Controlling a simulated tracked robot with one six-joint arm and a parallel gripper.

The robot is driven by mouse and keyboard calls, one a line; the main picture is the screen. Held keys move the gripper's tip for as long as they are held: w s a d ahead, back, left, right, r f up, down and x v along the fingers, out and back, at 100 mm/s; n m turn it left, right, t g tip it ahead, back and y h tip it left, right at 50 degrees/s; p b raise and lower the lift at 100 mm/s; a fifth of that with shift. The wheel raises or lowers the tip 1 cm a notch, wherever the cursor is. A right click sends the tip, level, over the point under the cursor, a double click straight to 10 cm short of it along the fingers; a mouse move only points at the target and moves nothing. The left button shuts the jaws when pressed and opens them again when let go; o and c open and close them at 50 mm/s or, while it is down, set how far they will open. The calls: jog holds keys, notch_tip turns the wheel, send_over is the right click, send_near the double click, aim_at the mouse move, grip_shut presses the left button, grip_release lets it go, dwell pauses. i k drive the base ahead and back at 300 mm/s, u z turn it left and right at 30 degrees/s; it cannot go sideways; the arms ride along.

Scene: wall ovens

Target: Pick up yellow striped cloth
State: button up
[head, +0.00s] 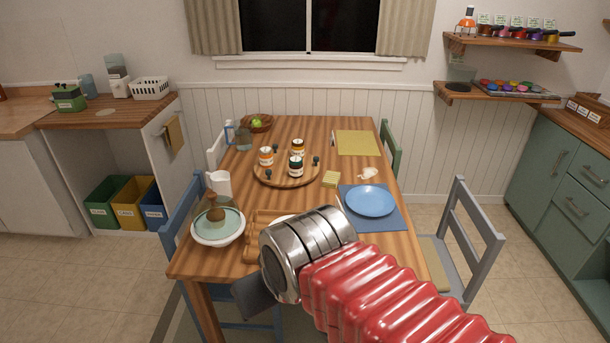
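Stripes are too small to make out. A flat yellow mat or cloth (357,143) lies at the table's far right. I cannot tell for sure which is the striped cloth. My arm reaches in from the lower right, with its silver wrist over the table's near edge. Part of my gripper (256,298) shows as a dark piece below the wrist, nearer than both yellow things. Its fingertips are mostly hidden, so its opening does not show.
The table (310,130) holds a round board (270,178) with several jars, a blue plate (370,200) on a blue mat, a bowl (218,228) and a white mug (218,183). Chairs stand at both sides. A tan cloth (174,136) hangs on the left cabinet. Floor is clear at right.

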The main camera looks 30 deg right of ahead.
aim_at(330, 178)
jog(key=z, duration=0.1)
jog(key=i, duration=1.15)
jog(key=z, duration=0.55)
